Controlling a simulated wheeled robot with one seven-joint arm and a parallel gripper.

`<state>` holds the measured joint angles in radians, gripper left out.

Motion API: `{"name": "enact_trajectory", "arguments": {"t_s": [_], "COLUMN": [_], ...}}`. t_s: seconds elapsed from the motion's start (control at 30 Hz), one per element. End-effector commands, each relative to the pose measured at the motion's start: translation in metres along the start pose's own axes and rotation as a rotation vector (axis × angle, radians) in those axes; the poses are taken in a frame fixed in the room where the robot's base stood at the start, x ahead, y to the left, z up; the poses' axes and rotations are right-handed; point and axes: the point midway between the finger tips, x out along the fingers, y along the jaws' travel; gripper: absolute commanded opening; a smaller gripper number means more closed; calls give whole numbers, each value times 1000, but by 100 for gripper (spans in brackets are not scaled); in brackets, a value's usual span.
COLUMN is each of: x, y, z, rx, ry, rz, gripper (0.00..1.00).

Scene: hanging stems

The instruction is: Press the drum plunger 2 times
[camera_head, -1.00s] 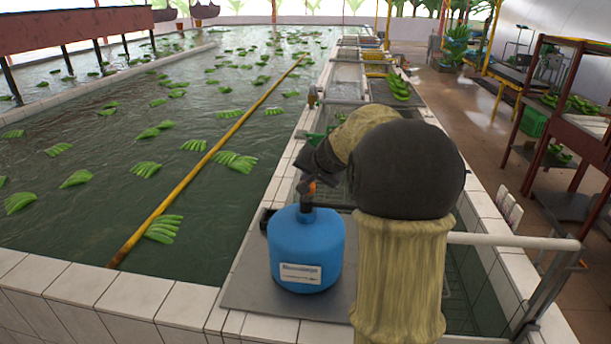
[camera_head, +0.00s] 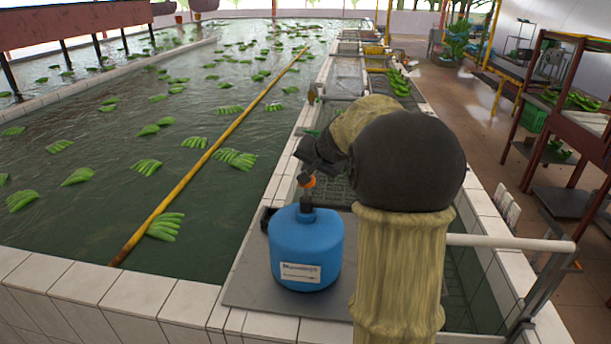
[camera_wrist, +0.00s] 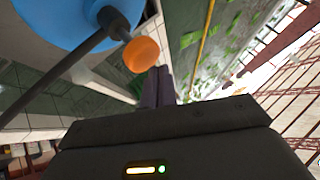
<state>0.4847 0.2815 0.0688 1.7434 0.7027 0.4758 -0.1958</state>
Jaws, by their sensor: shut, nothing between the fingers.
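The blue drum (camera_head: 305,250) stands upright with a white label on its front. Its plunger has an orange knob (camera_head: 309,182) above a dark neck at the drum's top. My gripper (camera_head: 302,179) is beside and just above the knob, with its fingers together and nothing held. In the wrist view the closed fingers (camera_wrist: 158,86) are beside the orange knob (camera_wrist: 142,55), which looks nearer the camera; whether they touch is unclear. A dark rod crosses toward the drum (camera_wrist: 72,18) there.
The drum stands on a grey plate (camera_head: 245,285) on the white-tiled ledge. A water tank (camera_head: 60,220) with floating green banana bunches and a long yellow pole (camera_head: 200,165) lies to the left. A metal rail (camera_head: 510,242) is at the right.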

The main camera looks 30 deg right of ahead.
Motion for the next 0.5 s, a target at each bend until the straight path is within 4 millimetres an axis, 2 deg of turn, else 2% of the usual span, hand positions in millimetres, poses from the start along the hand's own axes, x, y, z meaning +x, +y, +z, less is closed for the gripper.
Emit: {"name": "enact_trajectory", "arguments": {"t_s": [0.5], "x": [-32], "y": [-24], "z": [-23], "rx": [-1], "ry": [1], "rz": [-2], "gripper": [0]}}
